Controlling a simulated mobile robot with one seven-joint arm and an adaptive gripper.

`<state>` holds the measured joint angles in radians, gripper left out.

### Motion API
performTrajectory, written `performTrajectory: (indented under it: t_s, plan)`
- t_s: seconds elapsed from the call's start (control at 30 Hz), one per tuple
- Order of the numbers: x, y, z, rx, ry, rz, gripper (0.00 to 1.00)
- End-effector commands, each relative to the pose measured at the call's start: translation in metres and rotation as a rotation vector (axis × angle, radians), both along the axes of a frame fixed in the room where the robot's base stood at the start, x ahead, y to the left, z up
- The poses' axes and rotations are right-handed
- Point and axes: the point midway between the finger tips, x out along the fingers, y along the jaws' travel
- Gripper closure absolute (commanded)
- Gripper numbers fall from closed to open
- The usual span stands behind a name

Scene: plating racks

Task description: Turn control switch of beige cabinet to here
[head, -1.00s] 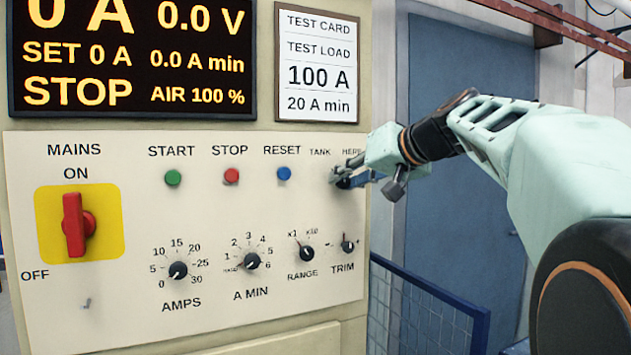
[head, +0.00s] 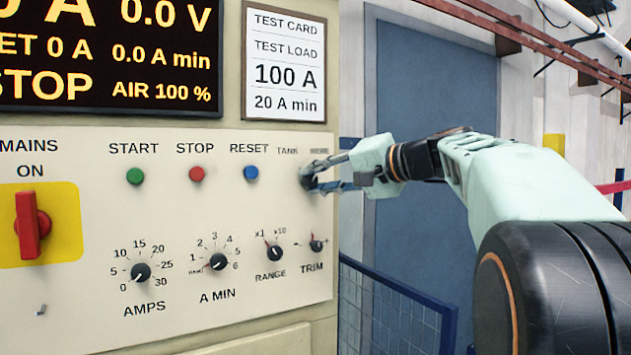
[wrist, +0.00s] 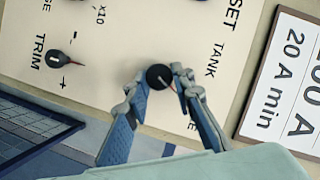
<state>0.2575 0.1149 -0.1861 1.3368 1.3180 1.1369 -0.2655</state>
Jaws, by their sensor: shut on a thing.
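The control switch is a round black knob (head: 306,178) at the upper right of the beige cabinet's (head: 232,60) light panel, below the labels TANK (head: 287,151) and HERE (head: 319,151). In the head view my gripper (head: 313,177) reaches in from the right. In the wrist view the right finger hides most of the HERE label.
A small TRIM knob (head: 316,245) and a RANGE knob (head: 274,252) sit below. START, STOP and RESET buttons (head: 251,173) are to the left. A blue mesh fence (head: 392,310) stands right of the cabinet, before a blue-grey door (head: 432,85).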

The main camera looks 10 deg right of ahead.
Motion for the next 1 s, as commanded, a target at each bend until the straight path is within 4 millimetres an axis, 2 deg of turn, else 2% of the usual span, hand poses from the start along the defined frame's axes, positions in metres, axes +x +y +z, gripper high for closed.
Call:
performTrajectory:
  t_s: [0.5, 0.53, 0.67, 1.0]
  plan:
    - [0.0002, -0.0001, 0.0011, 0.022, 0.005, -0.001, 1.00]
    - [0.0002, -0.0001, 0.0011, 0.022, 0.005, -0.001, 0.76]
    - [0.0002, -0.0001, 0.0010, 0.021, 0.005, -0.001, 0.61]
    - [-0.0022, -0.0020, 0.0010, 0.019, 0.005, -0.001, 0.61]
